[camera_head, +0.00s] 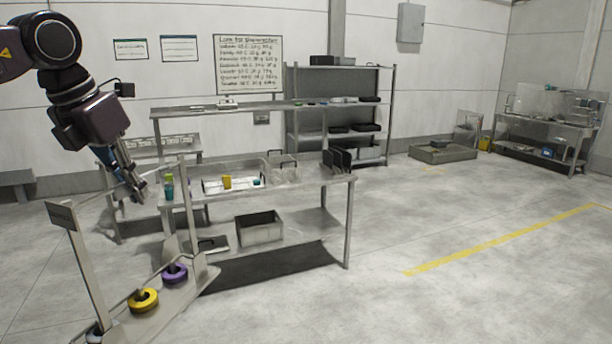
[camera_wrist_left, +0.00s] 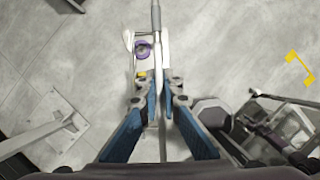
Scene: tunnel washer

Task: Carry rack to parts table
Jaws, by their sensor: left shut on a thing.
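The rack (camera_head: 187,290) is a pale metal carrier with a long base, upright posts and a top bar. A yellow ring (camera_head: 143,300) and a purple ring (camera_head: 175,273) sit on its base. My left gripper (camera_head: 138,190) is shut on the rack's top bar, left of the near table. In the left wrist view, the bar (camera_wrist_left: 156,20) runs between the fingers (camera_wrist_left: 158,92), with the purple ring (camera_wrist_left: 143,50) beyond them. A grey metal table (camera_head: 320,179) stands in front; I cannot tell whether it is the parts table. My right gripper is not in view.
The table carries a white tray (camera_head: 212,186), bottles (camera_head: 168,187) and a black slotted holder (camera_head: 338,160). A grey bin (camera_head: 259,228) is on its lower shelf. Shelving (camera_head: 392,100) stands behind. Another table (camera_head: 545,125) is far right. The floor at right is clear, with a yellow line (camera_head: 500,243).

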